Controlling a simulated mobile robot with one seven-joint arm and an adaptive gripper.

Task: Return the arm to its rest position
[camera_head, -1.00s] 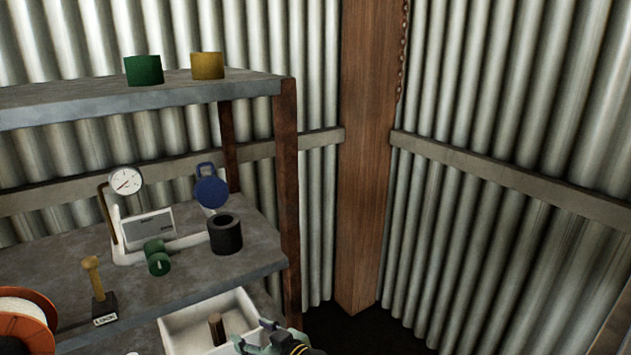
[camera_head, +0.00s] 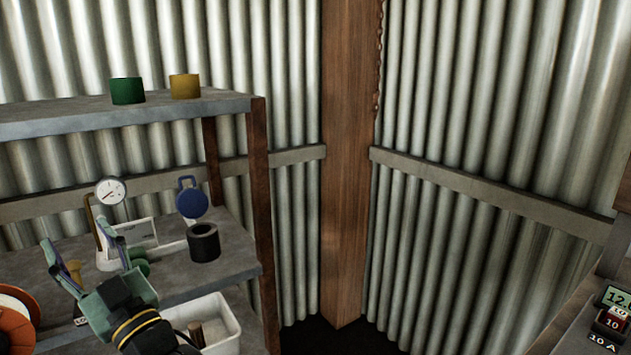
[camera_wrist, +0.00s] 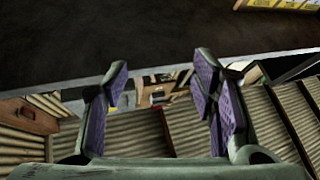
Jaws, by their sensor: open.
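My gripper (camera_head: 84,258) is at the lower left in the head view, raised in front of the shelf unit, fingers pointing up. Its two fingers stand wide apart with nothing between them. In the wrist view the gripper (camera_wrist: 163,105) also shows open and empty, with purple pads on the fingers. Part of my arm behind it is cut off by the lower edge of the head view. The gripper covers part of the middle shelf, including most of a brass-coloured piece (camera_head: 73,272).
The shelf unit (camera_head: 225,262) holds a dial gauge (camera_head: 110,191), a blue round item (camera_head: 191,204), a black cylinder (camera_head: 203,243) and an orange spool (camera_head: 14,325). Green (camera_head: 127,91) and yellow (camera_head: 185,86) cylinders stand on top. A white bin (camera_head: 222,326) is below. Instruments (camera_head: 612,310) sit at right.

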